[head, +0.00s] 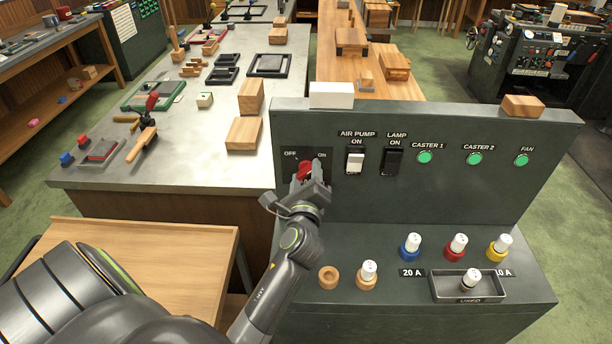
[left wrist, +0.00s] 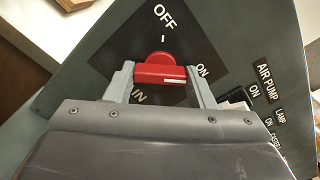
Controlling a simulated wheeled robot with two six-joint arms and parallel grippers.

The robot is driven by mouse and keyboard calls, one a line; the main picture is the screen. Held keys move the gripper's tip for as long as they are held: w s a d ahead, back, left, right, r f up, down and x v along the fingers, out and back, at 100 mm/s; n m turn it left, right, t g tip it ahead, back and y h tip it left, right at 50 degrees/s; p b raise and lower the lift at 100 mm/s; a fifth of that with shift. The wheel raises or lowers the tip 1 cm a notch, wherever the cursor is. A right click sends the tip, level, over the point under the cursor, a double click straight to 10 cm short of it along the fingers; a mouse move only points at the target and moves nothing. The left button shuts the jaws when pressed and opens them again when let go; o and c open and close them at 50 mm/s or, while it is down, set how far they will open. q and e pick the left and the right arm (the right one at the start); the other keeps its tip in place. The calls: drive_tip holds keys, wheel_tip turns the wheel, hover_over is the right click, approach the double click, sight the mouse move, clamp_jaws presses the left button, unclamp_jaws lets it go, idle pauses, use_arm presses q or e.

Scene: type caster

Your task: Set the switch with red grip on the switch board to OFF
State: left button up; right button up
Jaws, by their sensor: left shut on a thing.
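The switch's red grip (head: 304,168) is at the left of the dark green switch board (head: 440,190), below the OFF and ON labels. In the left wrist view the red grip (left wrist: 160,69) sits between the two grey fingers. A white mark on the plate points up toward OFF, and ON is to the right. My left gripper (head: 308,180) is shut on the red grip; in the left wrist view the gripper (left wrist: 160,80) has a finger on each side of it. The lower part of the switch is hidden. My right gripper is not in view.
To the right on the board are a white air pump switch (head: 355,163), a black lamp switch (head: 392,162) and green lights (head: 425,157). A white block (head: 331,95) and a wooden block (head: 523,106) lie on its top edge. Fuses and a tray (head: 440,288) are on the ledge below.

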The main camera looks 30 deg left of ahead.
use_arm(q)
drive_tip(key=n+b, duration=0.1)
drive_tip(key=n, duration=0.3)
drive_tip(key=shift+n, duration=0.4)
drive_tip(key=n+b, duration=0.1)
drive_tip(key=n, duration=0.2)
drive_tip(key=shift+n+b, duration=0.3)
drive_tip(key=shift+b, duration=0.05)
drive_tip(key=n+b, duration=0.2)
drive_tip(key=n, duration=0.3)
drive_tip(key=shift+n+b, duration=0.85)
drive_tip(key=shift+n, duration=1.35)
drive_tip(key=o, duration=1)
